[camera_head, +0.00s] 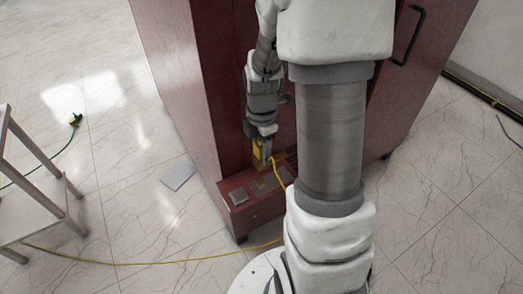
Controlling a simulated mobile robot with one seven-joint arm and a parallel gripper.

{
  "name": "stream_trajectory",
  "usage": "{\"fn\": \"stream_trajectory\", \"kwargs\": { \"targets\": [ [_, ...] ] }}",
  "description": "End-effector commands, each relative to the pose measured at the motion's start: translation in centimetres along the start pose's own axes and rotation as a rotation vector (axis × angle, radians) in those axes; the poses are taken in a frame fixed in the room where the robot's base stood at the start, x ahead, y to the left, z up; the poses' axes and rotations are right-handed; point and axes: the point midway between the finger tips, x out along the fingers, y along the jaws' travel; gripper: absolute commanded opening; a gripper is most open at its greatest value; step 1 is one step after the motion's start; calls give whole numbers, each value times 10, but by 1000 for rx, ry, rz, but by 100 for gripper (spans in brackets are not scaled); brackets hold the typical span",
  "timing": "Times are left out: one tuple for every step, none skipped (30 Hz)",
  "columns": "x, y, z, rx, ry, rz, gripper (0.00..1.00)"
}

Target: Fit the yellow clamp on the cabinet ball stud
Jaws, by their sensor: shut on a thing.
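The yellow clamp (259,153) is in my gripper (262,150), just above the low ledge at the foot of the red cabinet (180,80). My gripper points down and is shut on the clamp. A yellow cable runs from the clamp down over the ledge and onto the floor. The ball stud cannot be made out; it is too small or hidden by the gripper and clamp. I cannot tell whether the clamp touches anything on the ledge (262,211).
A grey metal frame or stool (35,190) stands at the left, with the yellow cable (130,263) near its foot. A flat grey plate (178,177) lies left of the ledge. A black handle (409,37) juts from the cabinet.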

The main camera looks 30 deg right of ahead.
Motion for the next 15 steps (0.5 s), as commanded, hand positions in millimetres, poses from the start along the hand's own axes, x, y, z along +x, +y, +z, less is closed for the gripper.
{"fn": "stream_trajectory", "kwargs": {
  "targets": [
    [2,0,0,0,0,0,0],
    [4,0,0,1,0,0,0],
    [6,0,0,1,0,0,0],
    [8,0,0,1,0,0,0],
    [10,0,0,1,0,0,0],
    [12,0,0,1,0,0,0],
    [15,0,0,1,0,0,0],
    [17,0,0,1,0,0,0],
    [21,0,0,1,0,1,0],
    [23,0,0,1,0,1,0],
    [26,0,0,1,0,1,0],
    [29,0,0,2,0,1,0],
    [32,0,0,2,0,1,0],
    [35,0,0,2,0,1,0],
    [38,0,0,2,0,0,0]
  ]
}}
